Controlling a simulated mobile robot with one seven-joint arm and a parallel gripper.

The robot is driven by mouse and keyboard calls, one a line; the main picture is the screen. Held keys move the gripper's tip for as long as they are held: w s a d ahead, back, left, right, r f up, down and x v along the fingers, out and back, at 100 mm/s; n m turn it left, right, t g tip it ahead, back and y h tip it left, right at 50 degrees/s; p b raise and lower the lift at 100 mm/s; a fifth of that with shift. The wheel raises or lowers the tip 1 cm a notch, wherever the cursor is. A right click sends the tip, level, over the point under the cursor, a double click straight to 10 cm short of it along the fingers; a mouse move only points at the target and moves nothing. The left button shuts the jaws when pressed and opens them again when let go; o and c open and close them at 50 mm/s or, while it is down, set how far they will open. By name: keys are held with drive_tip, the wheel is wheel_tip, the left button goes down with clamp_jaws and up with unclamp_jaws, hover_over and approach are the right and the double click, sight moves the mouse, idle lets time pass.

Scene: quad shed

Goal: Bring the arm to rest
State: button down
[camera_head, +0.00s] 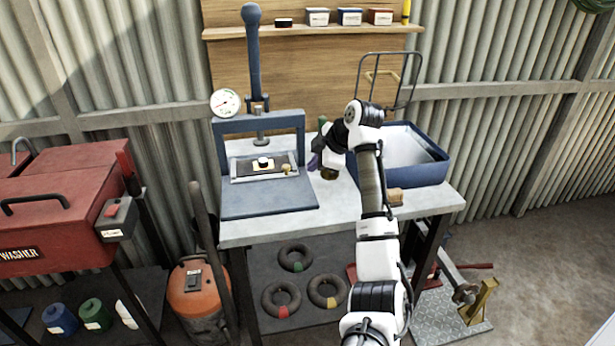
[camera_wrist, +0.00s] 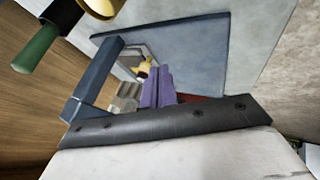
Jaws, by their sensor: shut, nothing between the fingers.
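My arm reaches over the workbench (camera_head: 340,205) from the front, bent at the elbow. My gripper (camera_head: 314,161) is above the bench between the blue press (camera_head: 222,135) and the blue tray (camera_head: 447,172). Its purple fingers are together with nothing between them, and they show in the wrist view (camera_wrist: 158,78) too. In that view they point toward the press, which lies beyond them. I cannot tell the exact gap between the fingers and the press or bench.
A green-handled item (camera_wrist: 38,48) stands close by my gripper; a brass part (camera_head: 329,174) shows below it. A small wooden block (camera_head: 396,196) lies by the tray's front. A pressure gauge (camera_head: 226,102) is on the press. A red washer cabinet (camera_head: 50,215) stands left. A shelf (camera_head: 300,32) holds small boxes.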

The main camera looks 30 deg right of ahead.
drive_tip(key=shift+v, duration=1.75)
